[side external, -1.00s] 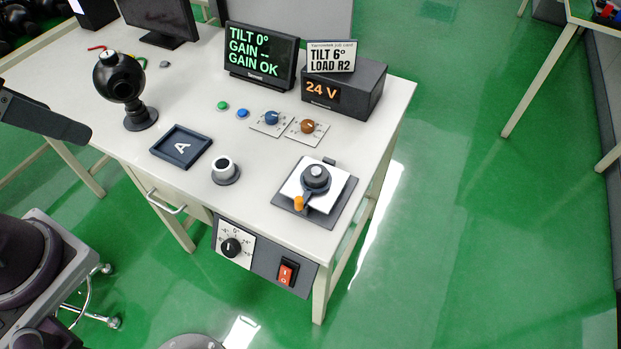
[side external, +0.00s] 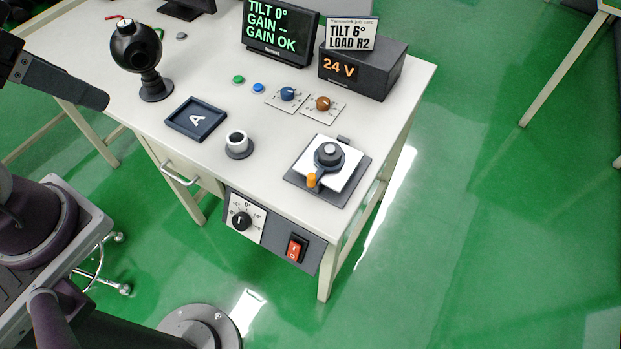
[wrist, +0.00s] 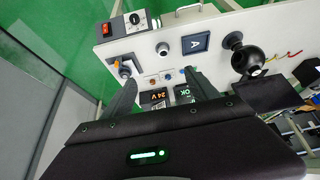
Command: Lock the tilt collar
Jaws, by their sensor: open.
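The likely tilt collar is a round dark hub (side external: 329,155) with a grey cap, on a white plate over a dark base at the bench's front right. Its orange-tipped lever (side external: 311,181) points toward the front left. Whether it is locked cannot be told. The display (side external: 280,32) reads TILT 0°, GAIN --, GAIN OK. The job card (side external: 350,33) reads TILT 6°, LOAD R2.
A dial (side external: 241,220) and red rocker switch (side external: 296,248) sit on the front panel. A dark tray marked A (side external: 180,126), white-topped cup (side external: 237,143), black ball on a stand (side external: 137,52), blue knob (side external: 288,93), brown knob (side external: 323,103) and 24 V box (side external: 385,72) stand around the bench.

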